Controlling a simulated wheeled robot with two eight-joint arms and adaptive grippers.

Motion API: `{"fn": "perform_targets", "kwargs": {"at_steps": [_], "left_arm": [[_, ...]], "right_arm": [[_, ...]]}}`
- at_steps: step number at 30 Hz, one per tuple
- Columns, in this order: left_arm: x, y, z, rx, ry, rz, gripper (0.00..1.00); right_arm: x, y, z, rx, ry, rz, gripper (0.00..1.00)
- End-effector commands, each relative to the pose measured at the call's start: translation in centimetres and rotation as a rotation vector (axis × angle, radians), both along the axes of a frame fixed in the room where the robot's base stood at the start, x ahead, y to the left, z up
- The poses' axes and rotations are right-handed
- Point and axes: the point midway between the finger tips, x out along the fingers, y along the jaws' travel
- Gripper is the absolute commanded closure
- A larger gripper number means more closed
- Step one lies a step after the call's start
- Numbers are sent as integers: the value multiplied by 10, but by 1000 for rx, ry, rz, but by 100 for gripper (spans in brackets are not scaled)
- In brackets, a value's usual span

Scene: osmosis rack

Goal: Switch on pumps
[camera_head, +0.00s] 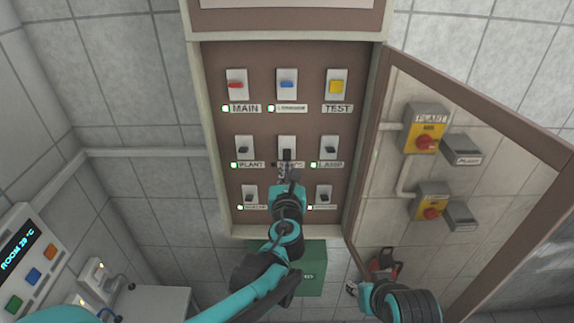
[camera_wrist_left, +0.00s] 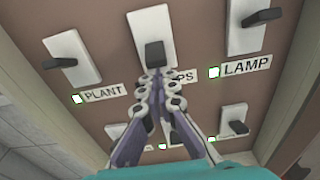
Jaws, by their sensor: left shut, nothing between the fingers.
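The pumps switch is a black lever on a white plate (camera_head: 287,143), in the middle of the panel's centre row. It also shows at the top of the left wrist view (camera_wrist_left: 153,52). Its label (camera_wrist_left: 185,77) is partly hidden by my fingers; only "PS" reads there. The small lamp by this label (camera_head: 273,164) looks dark in the head view, while the neighbouring lamps glow green. My left gripper (camera_head: 288,172) is shut and empty, with its fingertips (camera_wrist_left: 157,78) at the lever's lower end. I cannot tell whether they touch.
PLANT (camera_head: 244,147) and LAMP (camera_head: 328,147) switches flank the pumps switch. The cabinet's glazed door (camera_head: 466,110) stands open on the right.

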Motion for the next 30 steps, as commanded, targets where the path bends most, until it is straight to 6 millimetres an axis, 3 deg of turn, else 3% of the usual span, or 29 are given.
{"fn": "perform_targets", "kwargs": {"at_steps": [6,12,22,30], "left_arm": [[-4,0,18,-3,160,1,100],[-6,0,27,-2,346,1,100],[-6,0,24,1,354,0,100],[-6,0,35,0,353,0,100]], "right_arm": [[0,0,35,0,0,0,60],[0,0,55,0,0,0,60],[0,0,54,0,0,0,60],[0,0,62,0,0,0,60]]}}
